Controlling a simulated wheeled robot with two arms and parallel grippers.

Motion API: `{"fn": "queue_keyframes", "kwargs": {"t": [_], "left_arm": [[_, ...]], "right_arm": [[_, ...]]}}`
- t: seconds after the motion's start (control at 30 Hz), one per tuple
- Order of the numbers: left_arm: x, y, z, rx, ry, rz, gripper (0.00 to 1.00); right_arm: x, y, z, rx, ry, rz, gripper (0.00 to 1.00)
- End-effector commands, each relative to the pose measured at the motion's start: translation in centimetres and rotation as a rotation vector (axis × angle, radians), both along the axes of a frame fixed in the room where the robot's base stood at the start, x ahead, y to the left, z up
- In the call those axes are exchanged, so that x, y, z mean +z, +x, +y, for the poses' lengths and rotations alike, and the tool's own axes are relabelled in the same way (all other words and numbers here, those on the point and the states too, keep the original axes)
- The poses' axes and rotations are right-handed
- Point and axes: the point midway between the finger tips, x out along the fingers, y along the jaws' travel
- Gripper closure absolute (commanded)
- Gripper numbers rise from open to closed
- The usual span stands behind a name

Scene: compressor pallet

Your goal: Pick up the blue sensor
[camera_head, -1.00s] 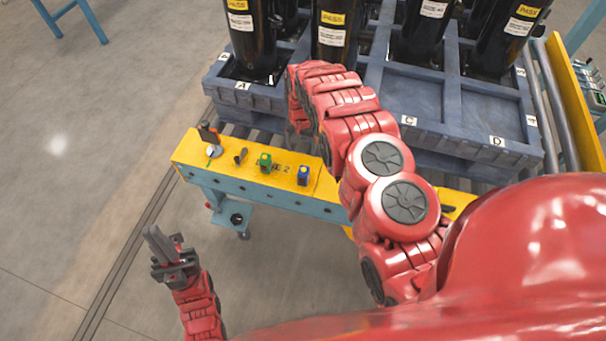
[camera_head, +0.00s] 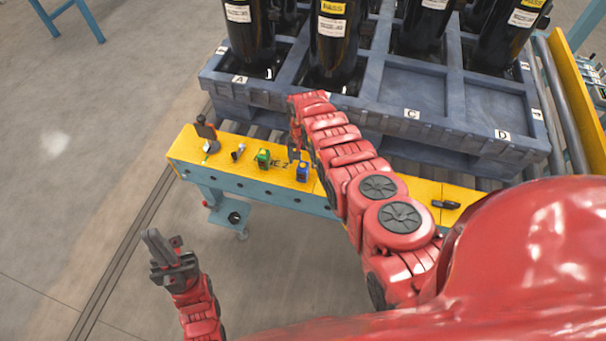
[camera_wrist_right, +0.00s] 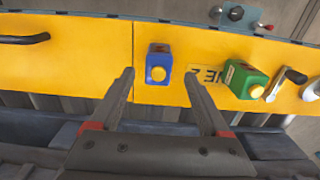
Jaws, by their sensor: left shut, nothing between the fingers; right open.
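In the right wrist view the blue sensor (camera_wrist_right: 159,64) lies ahead of and between the two fingers of my right gripper (camera_wrist_right: 160,82). That gripper is open, with nothing held. In the head view my right gripper (camera_head: 294,153) is partly hidden by its arm and is close to the sensor. My left gripper (camera_head: 157,246) is shut and empty, above the floor at lower left, away from the ledge.
A green sensor (camera_head: 263,158) stands left of the blue one, and it shows beside the right finger in the wrist view (camera_wrist_right: 244,80). Small metal parts (camera_head: 238,152) lie further left. A blue-grey pallet (camera_head: 330,110) with black cylinders stands behind. A black handle (camera_head: 445,204) is at right.

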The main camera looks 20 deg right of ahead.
Motion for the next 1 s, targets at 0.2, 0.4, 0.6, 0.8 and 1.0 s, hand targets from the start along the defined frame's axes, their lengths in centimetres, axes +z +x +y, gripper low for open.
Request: {"fn": "queue_keyframes", "kwargs": {"t": [0.2, 0.4, 0.6, 0.8, 1.0], "left_arm": [[-3.2, 0.0, 0.0, 0.0, 0.0, 0.0, 1.0], [-3.0, 0.0, 0.0, 0.0, 0.0, 0.0, 1.0], [-3.0, 0.0, 0.0, 0.0, 0.0, 0.0, 1.0], [-3.0, 0.0, 0.0, 0.0, 0.0, 0.0, 1.0], [-3.0, 0.0, 0.0, 0.0, 0.0, 0.0, 1.0]], "right_arm": [[-3.6, -0.2, -0.2, 0.0, 0.0, 0.0, 0.2], [-3.3, -0.2, -0.2, 0.0, 0.0, 0.0, 0.2], [-3.3, -0.2, -0.2, 0.0, 0.0, 0.0, 0.47], [-3.3, -0.2, -0.2, 0.0, 0.001, 0.001, 0.83], [-3.3, -0.2, -0.2, 0.0, 0.0, 0.0, 1.0]]}}
